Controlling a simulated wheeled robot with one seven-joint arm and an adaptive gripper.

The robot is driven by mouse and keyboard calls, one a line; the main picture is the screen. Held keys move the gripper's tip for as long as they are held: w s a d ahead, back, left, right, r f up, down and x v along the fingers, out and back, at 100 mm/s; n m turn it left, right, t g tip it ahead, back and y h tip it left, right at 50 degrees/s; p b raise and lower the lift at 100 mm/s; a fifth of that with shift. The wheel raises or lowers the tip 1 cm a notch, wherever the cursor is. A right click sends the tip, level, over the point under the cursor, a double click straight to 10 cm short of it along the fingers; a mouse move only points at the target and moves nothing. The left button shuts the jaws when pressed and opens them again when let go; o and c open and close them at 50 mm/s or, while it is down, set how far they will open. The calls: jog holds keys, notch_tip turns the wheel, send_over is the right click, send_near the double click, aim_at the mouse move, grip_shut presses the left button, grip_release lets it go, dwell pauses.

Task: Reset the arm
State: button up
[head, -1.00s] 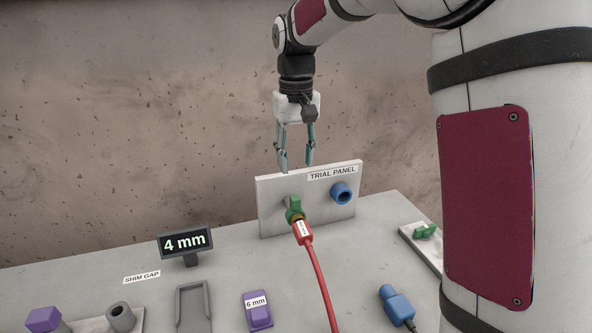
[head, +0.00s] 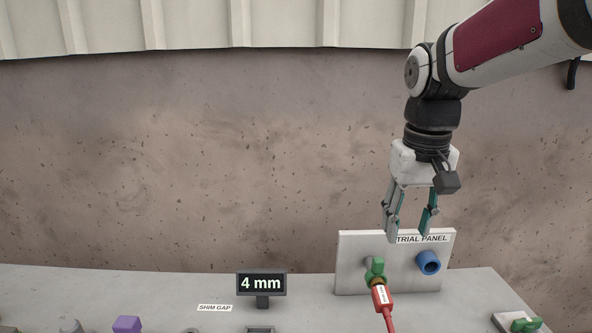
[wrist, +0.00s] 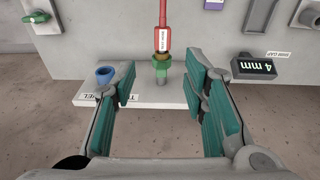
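My gripper (head: 408,222) points down just above the top edge of the trial panel (head: 350,263) in the head view. Its two fingers are apart with nothing between them. In the wrist view the open fingers (wrist: 163,110) show teal pads with an empty gap. A red plug on a red cable (head: 381,297) sits at the green socket (head: 375,270) on the panel; it also shows in the wrist view (wrist: 163,40). The blue socket (head: 428,262) to its right is empty.
A small display (head: 261,284) reads 4 mm on the slab, near the SHIM GAP label (head: 215,308). A purple block (head: 127,324) is at the lower left. A green part (head: 525,325) lies at the lower right. The wall behind is bare.

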jog(key=s+f+t, duration=0.1)
jog(key=s+f, duration=0.1)
jog(key=s, duration=0.8)
jog(key=s+f+t, duration=0.2)
jog(key=s, duration=0.8)
